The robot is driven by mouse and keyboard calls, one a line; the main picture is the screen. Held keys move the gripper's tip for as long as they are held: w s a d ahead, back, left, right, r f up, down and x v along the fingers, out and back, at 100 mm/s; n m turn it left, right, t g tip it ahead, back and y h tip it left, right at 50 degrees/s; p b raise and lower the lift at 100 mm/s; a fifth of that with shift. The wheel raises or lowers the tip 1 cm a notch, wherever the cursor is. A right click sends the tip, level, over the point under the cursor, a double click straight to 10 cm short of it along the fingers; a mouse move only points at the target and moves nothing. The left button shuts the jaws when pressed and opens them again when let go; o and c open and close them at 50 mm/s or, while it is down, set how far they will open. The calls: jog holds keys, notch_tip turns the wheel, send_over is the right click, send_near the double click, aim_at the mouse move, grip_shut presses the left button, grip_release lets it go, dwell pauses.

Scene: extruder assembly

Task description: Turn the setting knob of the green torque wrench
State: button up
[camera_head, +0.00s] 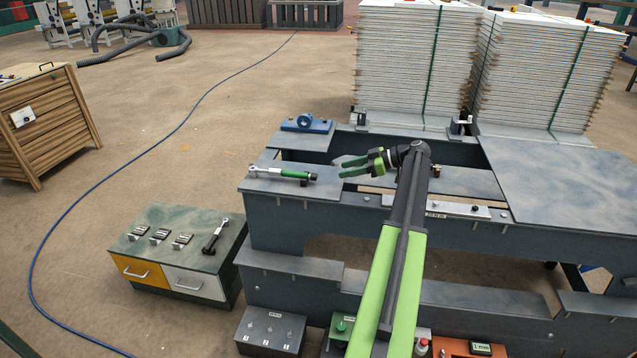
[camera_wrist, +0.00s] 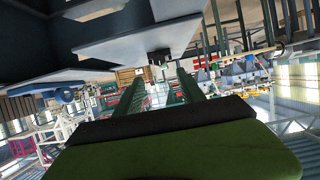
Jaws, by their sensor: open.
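The green torque wrench (camera_head: 290,174) lies on the left plate of the blue-grey machine frame in the head view. Its silver head points left. Its green handle ends in a dark knob (camera_head: 310,177) on the right. My gripper (camera_head: 338,167) is open and empty, a little to the right of the knob and apart from it, with its fingers pointing left. In the wrist view, my two green fingers (camera_wrist: 168,88) reach forward with nothing between them. I cannot make out the wrench clearly in that view.
A blue bearing block (camera_head: 306,123) stands on the plate behind. Tall stacks of boards (camera_head: 415,65) stand at the back. A drawer cabinet (camera_head: 180,212) with a black wrench (camera_head: 215,236) on top stands at the left. A long bar (camera_head: 440,208) lies in front of my arm.

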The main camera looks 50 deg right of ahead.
aim_at(320, 184)
jog(key=b+x, duration=0.3)
jog(key=x, duration=0.7)
jog(key=shift+w+a+f, duration=0.15)
jog(key=shift+w+f, duration=0.05)
